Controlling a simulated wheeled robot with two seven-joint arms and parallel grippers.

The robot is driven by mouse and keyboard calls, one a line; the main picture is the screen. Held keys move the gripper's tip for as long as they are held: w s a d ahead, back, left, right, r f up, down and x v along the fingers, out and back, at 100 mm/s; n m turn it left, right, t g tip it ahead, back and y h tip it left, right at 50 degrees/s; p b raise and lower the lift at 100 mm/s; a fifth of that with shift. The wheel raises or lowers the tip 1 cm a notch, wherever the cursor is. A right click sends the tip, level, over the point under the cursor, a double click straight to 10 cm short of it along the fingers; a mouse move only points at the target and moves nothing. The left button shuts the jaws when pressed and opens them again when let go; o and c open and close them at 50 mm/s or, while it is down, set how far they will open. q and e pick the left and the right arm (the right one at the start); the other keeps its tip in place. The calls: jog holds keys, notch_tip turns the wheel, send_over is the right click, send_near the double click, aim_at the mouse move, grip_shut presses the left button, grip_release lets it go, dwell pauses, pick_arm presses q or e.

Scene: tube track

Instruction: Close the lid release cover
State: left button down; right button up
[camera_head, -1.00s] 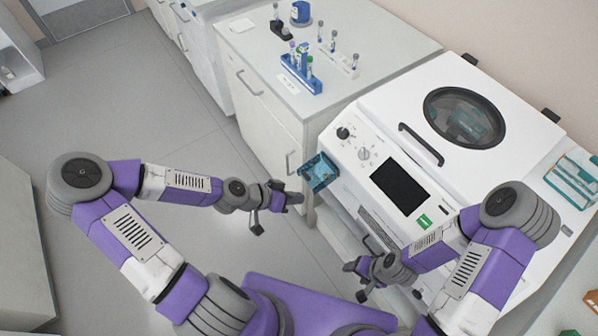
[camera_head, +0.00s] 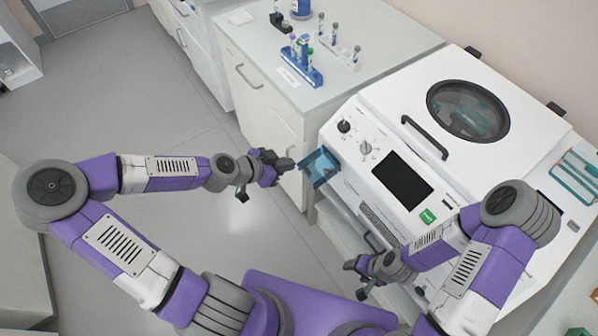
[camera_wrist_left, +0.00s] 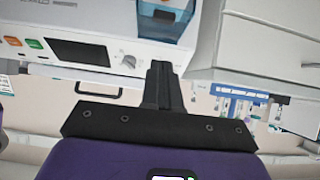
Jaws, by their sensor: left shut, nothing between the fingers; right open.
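The lid release cover (camera_head: 319,168) is a translucent blue box-like flap at the left front corner of the white centrifuge (camera_head: 458,155). It sticks out from the machine's side and looks swung open. In the left wrist view the blue cover (camera_wrist_left: 166,22) shows at the top, just beyond my fingertips. My left gripper (camera_head: 288,163) is shut and empty, just left of the cover; a small gap seems to separate them. It also shows in the left wrist view (camera_wrist_left: 161,75). My right gripper (camera_head: 355,279) is open and empty in front of the machine's lower front.
Knobs, a dark screen (camera_head: 402,179) and a green label are on the centrifuge's front panel. A cabinet (camera_head: 262,120) with tube racks (camera_head: 302,66) on top stands close behind the cover. The floor (camera_head: 140,110) to the left is clear.

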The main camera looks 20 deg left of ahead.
aim_at(307, 168)
pick_arm(q)
jog(key=w+d+f+b, duration=0.2)
jog(key=w+f+b, duration=0.1)
jog(key=f, duration=0.3)
jog(key=shift+w+d+f, duration=0.25)
jog(key=shift+w+d, duration=0.05)
jog(key=shift+d, duration=0.05)
jog(key=shift+f+b, duration=0.1)
jog(key=shift+b, duration=0.2)
